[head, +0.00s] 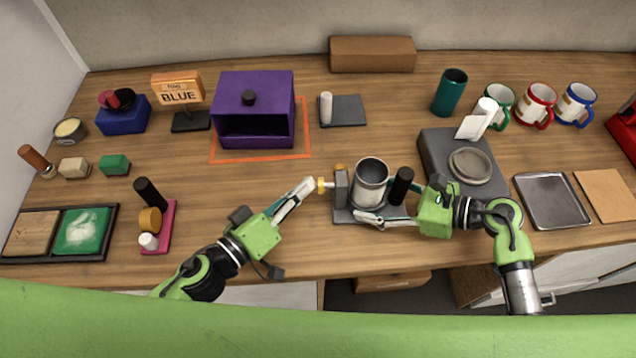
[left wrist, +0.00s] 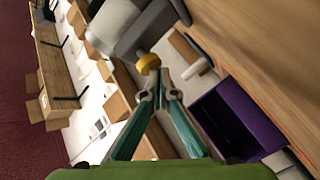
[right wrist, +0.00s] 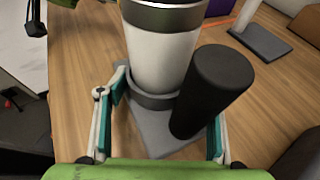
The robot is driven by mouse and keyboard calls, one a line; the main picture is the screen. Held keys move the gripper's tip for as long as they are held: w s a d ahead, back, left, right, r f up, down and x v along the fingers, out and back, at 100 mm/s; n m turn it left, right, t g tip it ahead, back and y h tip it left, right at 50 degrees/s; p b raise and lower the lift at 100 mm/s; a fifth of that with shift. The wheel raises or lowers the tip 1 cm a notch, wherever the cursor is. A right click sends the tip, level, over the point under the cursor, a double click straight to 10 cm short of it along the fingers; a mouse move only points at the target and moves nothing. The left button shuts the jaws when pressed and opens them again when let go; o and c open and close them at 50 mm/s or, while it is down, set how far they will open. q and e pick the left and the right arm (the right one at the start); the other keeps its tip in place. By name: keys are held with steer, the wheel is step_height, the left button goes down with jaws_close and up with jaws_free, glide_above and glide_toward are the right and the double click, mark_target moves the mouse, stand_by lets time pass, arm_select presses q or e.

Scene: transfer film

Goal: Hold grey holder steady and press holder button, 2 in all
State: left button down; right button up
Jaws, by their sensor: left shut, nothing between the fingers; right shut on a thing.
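The grey holder (head: 341,212) stands on the table with a metal-rimmed cup (head: 370,183) and a black upright grip (head: 401,186). A yellow button (head: 321,186) sticks out of its left side; it also shows in the left wrist view (left wrist: 148,63). My left gripper (head: 311,184) is shut and empty, its tips right at the button; whether they touch it I cannot tell. My right gripper (head: 384,207) is shut on the grey holder from the right. In the right wrist view its fingers straddle the holder's base (right wrist: 160,135) and black grip (right wrist: 205,95).
A grey appliance with a round plate (head: 471,166) stands close behind my right gripper. A purple box (head: 253,108) is at the back left. A pink stand (head: 166,225) is left of my left arm. Mugs (head: 536,105) stand at the back right.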

arm_select(q)
steer(key=shift+d, duration=0.9)
stand_by(0.8)
steer(key=shift+s+a, duration=0.1)
steer(key=shift+a, duration=1.35)
steer(key=shift+s+a, duration=0.15)
steer(key=shift+a, duration=1.15)
steer(key=shift+s+a, duration=0.1)
steer(key=shift+a, duration=1.15)
steer(key=shift+a+f, duration=0.1)
steer(key=shift+a, duration=0.2)
steer(key=a, duration=0.3)
steer(key=shift+s+a, duration=0.1)
steer(key=shift+s, duration=0.05)
